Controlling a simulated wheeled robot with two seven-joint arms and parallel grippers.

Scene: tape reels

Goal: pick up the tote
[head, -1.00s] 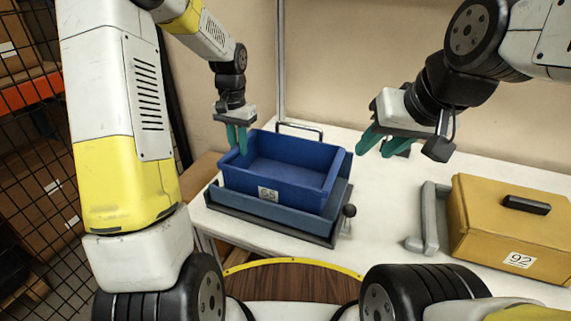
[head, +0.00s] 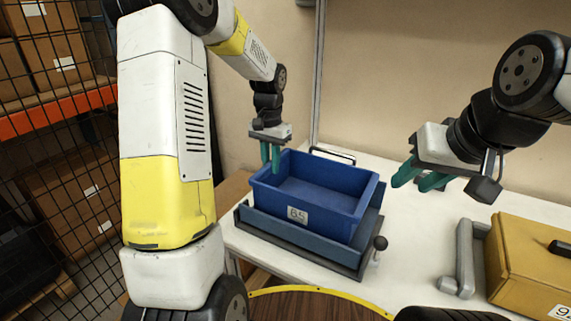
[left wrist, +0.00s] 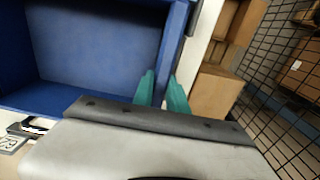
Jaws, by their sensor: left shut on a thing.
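The tote is an open blue bin (head: 350,232) with a white label on its front, and it looks empty. It sits in a grey-blue tray (head: 370,263) on the white table. My left gripper (head: 271,170) is shut on the tote's left wall, fingers pointing down. In the left wrist view, the fingers (left wrist: 162,92) straddle the blue wall (left wrist: 172,45). My right gripper (head: 419,180) is open and empty, in the air to the right of the tote and apart from it.
A yellow case (head: 520,255) with a dark handle stands at the right, beside a grey bracket (head: 464,262). Wire mesh (head: 60,150) is at the left. White table (head: 415,235) is bare between tray and bracket.

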